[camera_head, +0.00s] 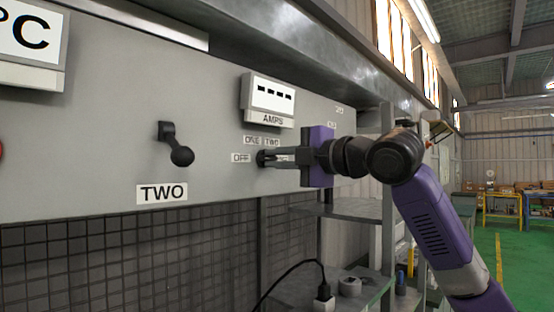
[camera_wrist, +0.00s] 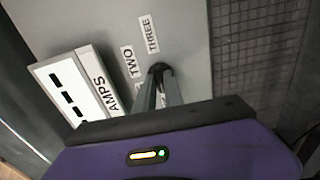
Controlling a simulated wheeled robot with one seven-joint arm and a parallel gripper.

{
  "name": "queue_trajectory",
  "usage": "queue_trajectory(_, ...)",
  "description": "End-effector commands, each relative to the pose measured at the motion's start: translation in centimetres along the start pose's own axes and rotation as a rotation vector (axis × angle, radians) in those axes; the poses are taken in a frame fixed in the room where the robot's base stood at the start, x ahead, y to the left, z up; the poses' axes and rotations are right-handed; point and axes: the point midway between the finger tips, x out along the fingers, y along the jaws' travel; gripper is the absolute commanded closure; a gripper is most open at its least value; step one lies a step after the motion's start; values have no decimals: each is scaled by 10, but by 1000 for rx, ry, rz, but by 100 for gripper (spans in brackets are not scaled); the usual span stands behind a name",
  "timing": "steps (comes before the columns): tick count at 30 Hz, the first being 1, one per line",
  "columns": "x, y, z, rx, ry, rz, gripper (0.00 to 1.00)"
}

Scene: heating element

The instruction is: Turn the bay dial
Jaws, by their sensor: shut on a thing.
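The bay dial (camera_head: 262,158) is a small dark knob on the grey panel, under the AMPS display (camera_head: 268,98). Labels OFF, ONE and TWO show around it in the head view; TWO (camera_wrist: 131,61) and THREE (camera_wrist: 148,34) show in the wrist view. My gripper (camera_head: 280,157) reaches in from the right, and its two fingers are shut on the dial. In the wrist view the fingers (camera_wrist: 160,88) meet at the dark dial (camera_wrist: 159,69). The fingers hide much of the dial, so I cannot tell which label it points to.
A black ball-ended lever (camera_head: 180,155) sits left of the dial, above a larger TWO plate (camera_head: 162,193). A wire mesh (camera_head: 130,260) lies below the panel. Shelves (camera_head: 345,290) with a black cable stand below my arm. The green floor at right is open.

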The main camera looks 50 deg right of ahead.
Motion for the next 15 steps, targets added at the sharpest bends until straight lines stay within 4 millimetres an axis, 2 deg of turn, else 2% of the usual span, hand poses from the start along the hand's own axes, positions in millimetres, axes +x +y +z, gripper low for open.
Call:
queue_trajectory(8, 0, -1, -1, 127, 3, -2, 100)
queue_trajectory(15, 0, -1, -1, 333, 4, -2, 100)
